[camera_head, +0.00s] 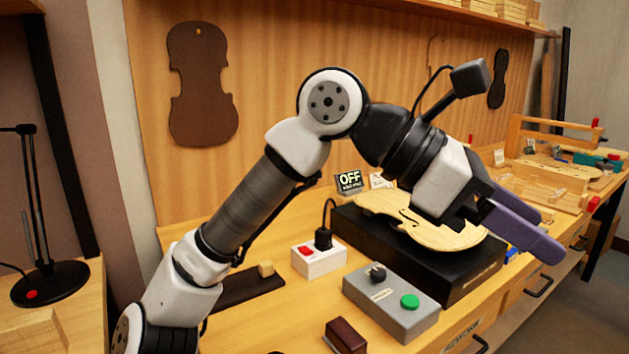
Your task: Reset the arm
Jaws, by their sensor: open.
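My arm rises from the lower left, bends at a high elbow and comes down toward the right. My gripper (541,235) hangs in the air above the right end of the violin plate and points to the lower right. Its two purple fingers are apart with nothing seen between them. The pale wooden violin plate (381,206) lies on a black block (455,283), partly hidden behind my gripper. I cannot tell how much height separates the fingers from the block.
A white socket box (319,262) with a black plug and a grey control box (391,305) with a green button stand on the bench (262,322). A sign reading OFF (349,181) stands behind. A dark brown block (345,336) lies in front. A black lamp (48,285) stands left.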

